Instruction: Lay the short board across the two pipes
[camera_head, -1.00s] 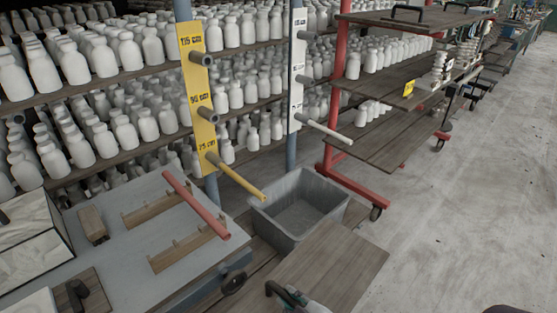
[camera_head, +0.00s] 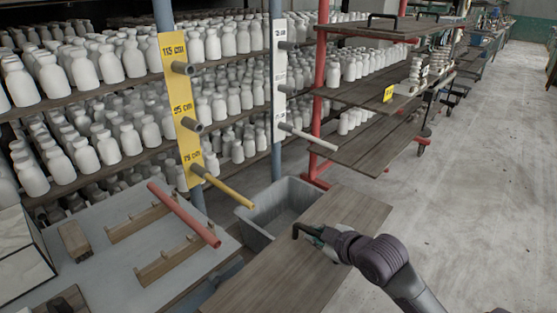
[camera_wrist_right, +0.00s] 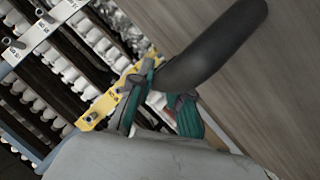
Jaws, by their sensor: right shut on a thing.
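The short board (camera_head: 345,210) is a flat brown wooden board with a dark handle (camera_head: 300,229). My right gripper (camera_head: 312,236) is shut on that handle and holds the board in front of the two posts. In the right wrist view, the green-padded fingers (camera_wrist_right: 165,105) close at the handle (camera_wrist_right: 215,50), with the board (camera_wrist_right: 275,85) at the right. A yellow pipe (camera_head: 228,189) sticks out low from the yellow-marked post. A pale pipe (camera_head: 308,136) sticks out from the white-marked post. The board is apart from both pipes. My left gripper is not in view.
A grey tub (camera_head: 262,218) stands below the pipes, partly hidden by the board. A table (camera_head: 110,275) at the left holds a red pipe (camera_head: 185,215) and wooden racks. Bottle shelves stand behind; a red-framed cart (camera_head: 375,145) stands beyond. The floor at the right is clear.

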